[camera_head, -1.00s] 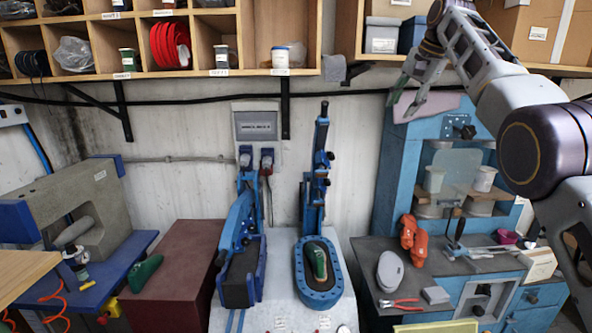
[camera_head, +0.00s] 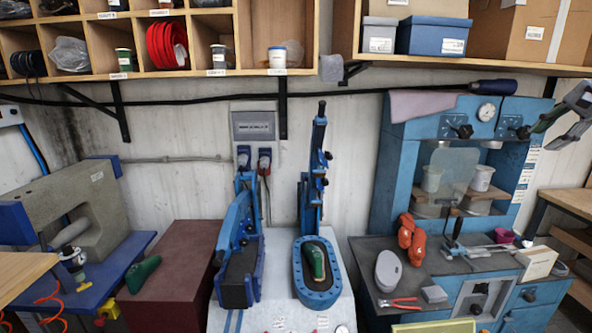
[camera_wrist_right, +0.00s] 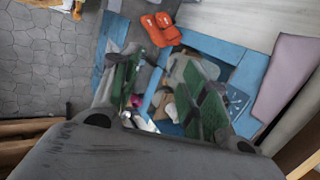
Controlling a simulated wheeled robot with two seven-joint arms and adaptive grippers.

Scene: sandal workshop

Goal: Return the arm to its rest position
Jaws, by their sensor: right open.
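My right gripper (camera_head: 545,134) shows at the right edge of the head view, beside the blue press (camera_head: 392,165), with only part of it in the picture. Its fingers are apart and nothing is between them. In the right wrist view the two fingers with green pads (camera_wrist_right: 160,75) are spread, empty, above the workbench area. Most of my right arm is outside the head view. My left gripper is not in view.
Orange shoe forms (camera_head: 411,238), a grey oval piece (camera_head: 389,271) and red pliers (camera_head: 398,303) lie on the right bench. A blue box (camera_head: 433,36) sits on the upper shelf. A green form (camera_head: 317,262) rests in the middle machine.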

